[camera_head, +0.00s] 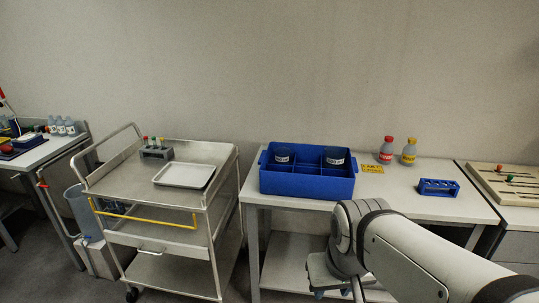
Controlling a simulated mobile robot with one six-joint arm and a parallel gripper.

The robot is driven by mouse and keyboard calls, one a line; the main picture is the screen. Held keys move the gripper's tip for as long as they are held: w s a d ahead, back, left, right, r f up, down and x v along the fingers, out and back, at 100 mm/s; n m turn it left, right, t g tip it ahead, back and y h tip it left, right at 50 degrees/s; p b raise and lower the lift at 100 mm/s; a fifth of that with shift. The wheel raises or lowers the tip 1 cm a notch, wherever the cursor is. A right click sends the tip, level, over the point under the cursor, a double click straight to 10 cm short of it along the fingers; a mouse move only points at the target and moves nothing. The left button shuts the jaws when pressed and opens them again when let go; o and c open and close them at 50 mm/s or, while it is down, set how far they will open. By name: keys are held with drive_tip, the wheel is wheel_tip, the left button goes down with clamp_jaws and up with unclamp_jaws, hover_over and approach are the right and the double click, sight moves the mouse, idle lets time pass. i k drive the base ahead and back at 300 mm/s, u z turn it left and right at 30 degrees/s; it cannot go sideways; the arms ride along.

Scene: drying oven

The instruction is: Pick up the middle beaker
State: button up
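A blue divided crate (305,188) stands on the left part of the white table. Two dark beakers with white labels show in its back compartments: one at the back left (283,155) and one further right (335,158). I cannot tell which one is the middle beaker, and the crate walls hide their lower parts. My gripper (338,293) hangs low in front of the table, below and apart from the crate. It is small and cut off by the bottom edge, so its opening is unclear.
A red-capped bottle (386,152), a yellow-capped bottle (408,153) and a blue rack (438,187) stand right of the crate. A steel cart (207,156) with a white tray (184,175) stands left, across a gap.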

sight(282, 160)
drive_tip(key=z, duration=2.3)
drive_tip(key=i, duration=1.55)
drive_tip(key=u, duration=0.9)
drive_tip(key=k, duration=0.1)
drive_tip(key=u, duration=2.6)
drive_tip(key=i, duration=0.35)
